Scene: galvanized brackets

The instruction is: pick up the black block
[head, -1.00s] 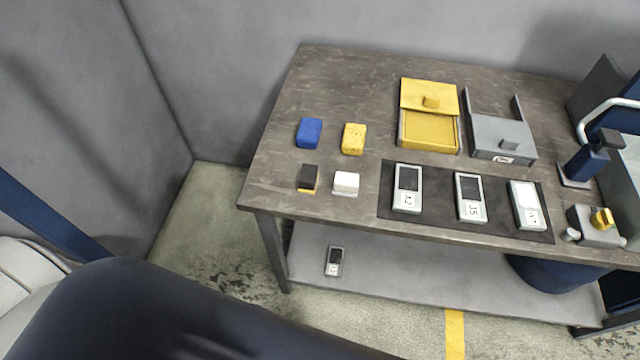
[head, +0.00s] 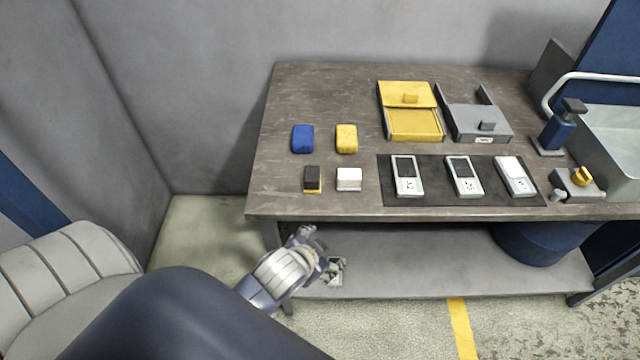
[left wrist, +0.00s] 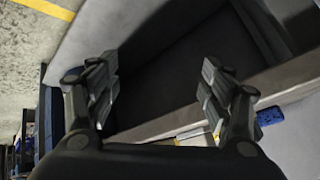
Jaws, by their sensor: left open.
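The black block (head: 312,178) lies near the front left of the table, with a yellow layer showing along its lower edge. A white block (head: 348,179) lies just to its right. My left gripper (head: 322,250) shows in the head view in front of the table's front edge, below the black block in the picture and apart from it. In the left wrist view the gripper (left wrist: 164,84) has its two fingers wide apart with nothing between them. I cannot clearly make out the black block in that view. My right gripper is not in view.
A blue sponge (head: 303,139) and a yellow sponge (head: 346,138) lie behind the blocks. To the right are handheld meters on a dark mat (head: 430,197), a yellow tray (head: 413,124) and a grey tray (head: 476,133). The table's front edge (head: 400,213) overhangs a lower shelf (head: 440,265).

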